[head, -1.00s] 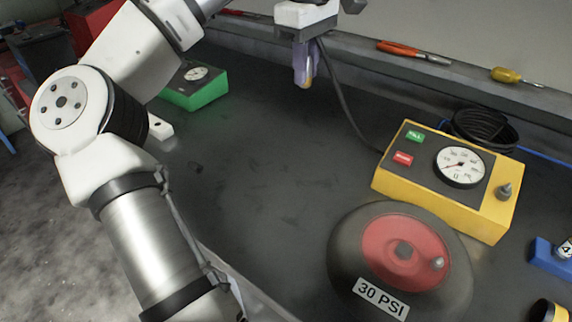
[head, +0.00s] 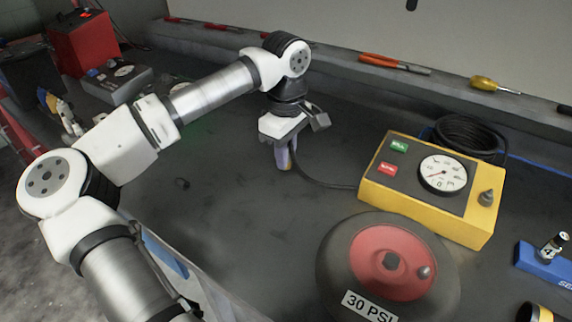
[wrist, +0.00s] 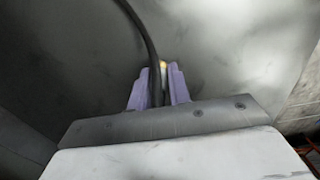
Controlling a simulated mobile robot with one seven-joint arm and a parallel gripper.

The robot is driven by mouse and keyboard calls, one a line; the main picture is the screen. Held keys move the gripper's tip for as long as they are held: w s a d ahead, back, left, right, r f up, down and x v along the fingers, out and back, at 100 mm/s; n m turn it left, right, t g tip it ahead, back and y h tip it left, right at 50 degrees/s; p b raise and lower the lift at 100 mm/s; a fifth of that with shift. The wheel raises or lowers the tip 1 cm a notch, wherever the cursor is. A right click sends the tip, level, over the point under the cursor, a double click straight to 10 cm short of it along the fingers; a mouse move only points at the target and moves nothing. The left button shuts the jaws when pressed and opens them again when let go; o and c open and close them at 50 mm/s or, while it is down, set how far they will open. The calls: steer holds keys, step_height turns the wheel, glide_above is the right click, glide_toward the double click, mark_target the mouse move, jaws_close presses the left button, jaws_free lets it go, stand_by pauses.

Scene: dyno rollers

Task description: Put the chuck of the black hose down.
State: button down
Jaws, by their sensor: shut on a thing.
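My gripper (head: 287,158) is low over the dark bench top (head: 225,215), left of the yellow gauge box (head: 440,208). In the wrist view its purple fingers (wrist: 159,86) are shut on the chuck (wrist: 163,65), of which only a yellowish tip shows between them. The black hose (head: 325,184) runs from the gripper to the left side of the yellow box. In the wrist view the hose (wrist: 140,28) rises from between the fingers toward the top edge. Whether the chuck touches the bench cannot be told.
A coiled black hose (head: 468,137) lies behind the box. An orange-handled tool (head: 385,64) and a yellow screwdriver (head: 492,84) lie on the back ledge. Bench left of the wheel is clear.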

mark_target(286, 181)
steer(key=shift+f, duration=2.05)
steer(key=c, duration=1.3)
jaws_free()
step_height(286, 181, up, 12)
steer(key=shift+r+b, duration=0.2)
steer(key=shift+b, duration=0.15)
